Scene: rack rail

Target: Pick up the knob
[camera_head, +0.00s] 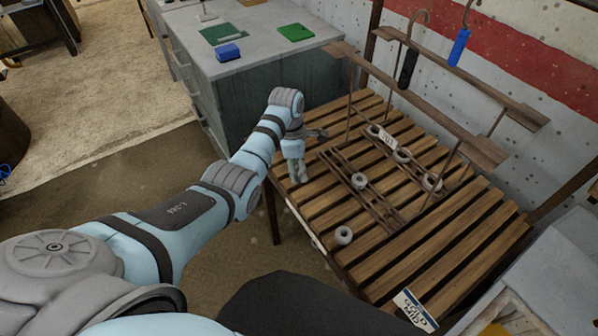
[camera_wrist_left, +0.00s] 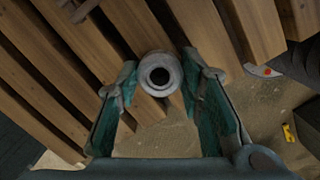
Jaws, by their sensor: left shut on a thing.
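In the left wrist view a round grey knob (camera_wrist_left: 160,60) with a dark centre hole sits between the two teal fingers of my left gripper (camera_wrist_left: 160,82). The fingers are shut on its sides. In the head view my left gripper (camera_head: 298,175) points down at the left edge of the slatted wooden table, and the held knob is hidden there. I cannot tell whether the knob touches the slats. Other similar grey knobs (camera_head: 359,181) and (camera_head: 344,235) are on the table to the right, apart from the gripper. My right gripper is not in view.
The slatted table (camera_head: 440,250) carries flat rails and a raised wooden rack (camera_head: 420,100) with black and blue handled hooks. A grey cabinet (camera_head: 255,75) stands behind my left arm. A labelled card (camera_head: 414,308) lies at the front edge.

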